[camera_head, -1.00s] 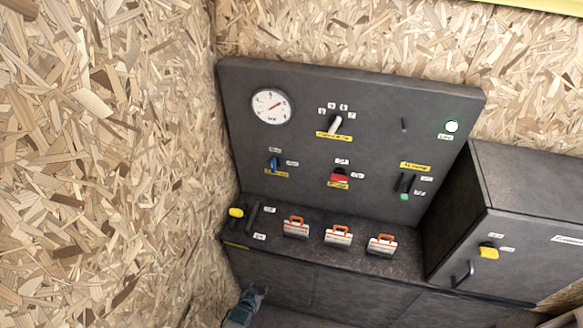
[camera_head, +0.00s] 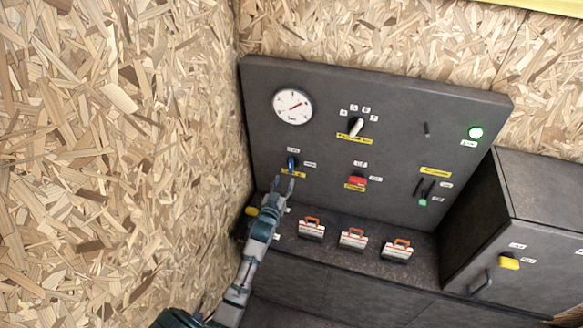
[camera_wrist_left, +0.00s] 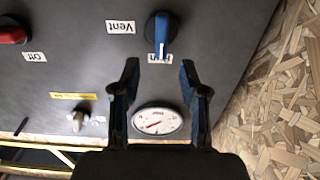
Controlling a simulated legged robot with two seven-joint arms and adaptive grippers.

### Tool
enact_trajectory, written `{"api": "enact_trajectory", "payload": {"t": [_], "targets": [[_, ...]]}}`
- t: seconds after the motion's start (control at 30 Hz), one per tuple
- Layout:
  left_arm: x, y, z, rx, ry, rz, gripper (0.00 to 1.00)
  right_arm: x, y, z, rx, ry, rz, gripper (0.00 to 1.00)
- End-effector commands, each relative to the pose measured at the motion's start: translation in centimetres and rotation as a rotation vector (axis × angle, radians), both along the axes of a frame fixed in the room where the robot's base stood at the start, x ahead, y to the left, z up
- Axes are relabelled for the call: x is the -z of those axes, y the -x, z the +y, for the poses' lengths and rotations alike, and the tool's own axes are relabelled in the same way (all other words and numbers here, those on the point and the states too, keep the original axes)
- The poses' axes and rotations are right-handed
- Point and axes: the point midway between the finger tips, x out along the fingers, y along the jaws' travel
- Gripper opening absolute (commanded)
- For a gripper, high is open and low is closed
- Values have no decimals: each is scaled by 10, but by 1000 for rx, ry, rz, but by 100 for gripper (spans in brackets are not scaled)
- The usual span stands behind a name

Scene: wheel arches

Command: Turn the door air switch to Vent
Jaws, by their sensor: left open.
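The blue door air switch (camera_head: 292,163) is at the lower left of the dark upright panel, with small labels above and to its right. In the left wrist view, which shows the panel upside down, its blue handle (camera_wrist_left: 161,35) points at a partly covered label (camera_wrist_left: 160,58). The Vent label (camera_wrist_left: 120,27) is to the side of the switch there. My left gripper (camera_head: 284,184) is open and empty, just below the switch and apparently apart from it. Its two fingers (camera_wrist_left: 160,85) are spread in the wrist view. My right gripper is not in view.
A round gauge (camera_head: 293,106), a white selector (camera_head: 356,126), a red switch (camera_head: 357,181) and a green-tipped lever (camera_head: 423,200) are on the panel. Several toolbox-like blocks (camera_head: 353,238) stand on the ledge. A chipboard wall (camera_head: 120,150) is close on the left.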

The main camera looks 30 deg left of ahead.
Motion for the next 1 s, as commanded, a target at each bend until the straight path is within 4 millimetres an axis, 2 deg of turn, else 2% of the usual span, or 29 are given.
{"api": "enact_trajectory", "payload": {"t": [0.03,0.2,0.4,0.8,0.97,1.0], "targets": [[-1,-13,3,0,0,-1,44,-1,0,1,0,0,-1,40],[-1,-48,10,-1,-2,-1,44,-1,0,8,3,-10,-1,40],[-1,-74,14,1,-4,0,44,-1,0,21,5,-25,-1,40],[-1,-82,18,1,-2,-1,44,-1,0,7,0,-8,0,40],[0,-81,18,1,-2,0,4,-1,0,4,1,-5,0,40],[0,-81,18,1,-2,0,0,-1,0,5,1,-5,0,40]]}}
